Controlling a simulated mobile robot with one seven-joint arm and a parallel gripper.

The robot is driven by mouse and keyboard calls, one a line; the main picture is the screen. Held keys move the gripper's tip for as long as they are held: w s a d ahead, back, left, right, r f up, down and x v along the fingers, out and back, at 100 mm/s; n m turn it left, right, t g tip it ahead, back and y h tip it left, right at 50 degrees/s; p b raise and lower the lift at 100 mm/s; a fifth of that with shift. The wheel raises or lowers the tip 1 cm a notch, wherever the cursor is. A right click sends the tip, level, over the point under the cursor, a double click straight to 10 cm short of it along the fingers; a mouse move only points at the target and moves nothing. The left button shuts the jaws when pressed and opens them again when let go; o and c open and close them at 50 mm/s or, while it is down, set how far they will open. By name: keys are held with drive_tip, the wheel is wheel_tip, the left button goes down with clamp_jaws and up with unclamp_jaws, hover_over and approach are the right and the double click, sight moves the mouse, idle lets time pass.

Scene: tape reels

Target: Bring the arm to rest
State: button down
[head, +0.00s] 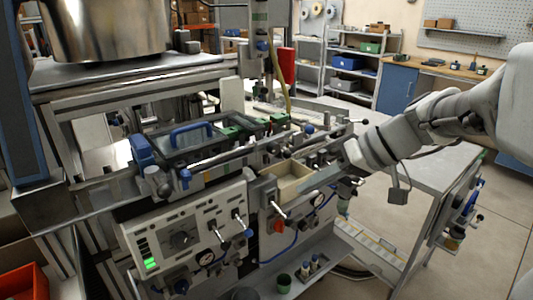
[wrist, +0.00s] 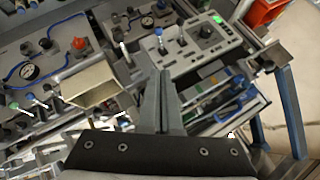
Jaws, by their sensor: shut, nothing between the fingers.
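My arm reaches in from the right in the head view, and my gripper (head: 318,181) points down and left over the machine bench. In the wrist view, my gripper (wrist: 162,76) has its two grey fingers together, with nothing between them. An open beige box (head: 287,188) on the machine is close beside the fingers in the head view. The box also shows left of the fingers in the wrist view (wrist: 95,84). I cannot tell whether the fingers touch anything.
A control panel (head: 187,226) with knobs, levers and a green light faces front. A blue-handled lid (head: 189,141) is on the machine's left. A grey side table (head: 425,165) stands under my arm. Open floor (head: 480,250) lies at right. An orange crate (head: 22,284) is at lower left.

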drive_tip(key=shift+d+r, duration=0.1)
drive_tip(key=shift+d, duration=0.05)
drive_tip(key=shift+s, duration=0.1)
drive_tip(key=s+d+f+m+t+h, duration=0.15)
drive_tip(key=s+h, duration=0.25)
drive_tip(key=s, duration=0.4)
drive_tip(key=s+f+m+t+h, duration=0.1)
drive_tip(key=s+f+m+h, duration=0.1)
drive_tip(key=s+h, duration=0.4)
wheel_tip(320, 180, up, 12)
drive_tip(key=y+p, duration=0.1)
drive_tip(key=p, duration=1.1)
drive_tip(key=shift+s+d+f+g, duration=0.15)
drive_tip(key=shift+s+f+g, duration=0.05)
drive_tip(key=shift+s+g, duration=0.2)
